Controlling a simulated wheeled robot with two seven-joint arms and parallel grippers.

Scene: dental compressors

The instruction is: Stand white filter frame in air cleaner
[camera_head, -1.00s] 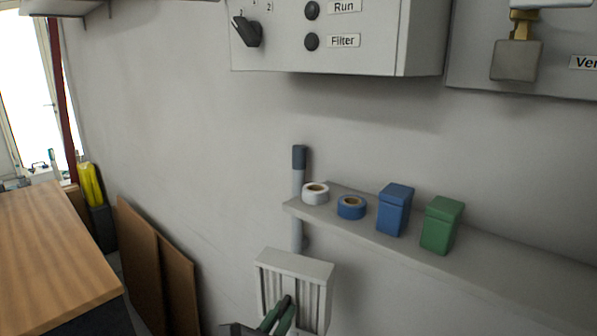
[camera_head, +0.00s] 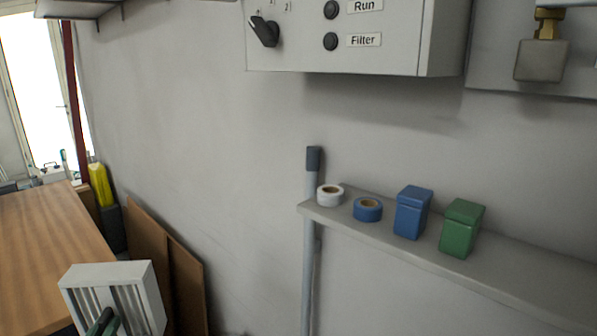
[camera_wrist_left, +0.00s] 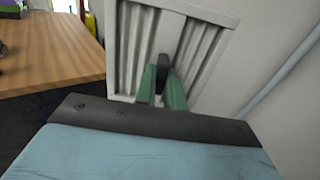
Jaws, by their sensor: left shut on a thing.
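The white filter frame (camera_head: 137,287) is at the lower left in the head view, a pale box shape with grey pleats. It also fills the upper middle of the left wrist view (camera_wrist_left: 124,47). My left gripper (camera_head: 106,322) has green fingers and is shut on the frame's middle bar; it shows in the left wrist view too (camera_wrist_left: 163,78). The frame is held upright in front of the wooden worktop. My right gripper is in neither view. I cannot make out the air cleaner.
A wooden worktop (camera_head: 45,235) is at the left, with brown boards (camera_head: 185,285) leaning on the wall beside it. A grey wall shelf (camera_head: 480,275) at right holds white tape (camera_head: 330,194), blue tape (camera_head: 368,209), a blue box (camera_head: 411,212) and a green box (camera_head: 461,228). A control box (camera_head: 345,40) hangs above.

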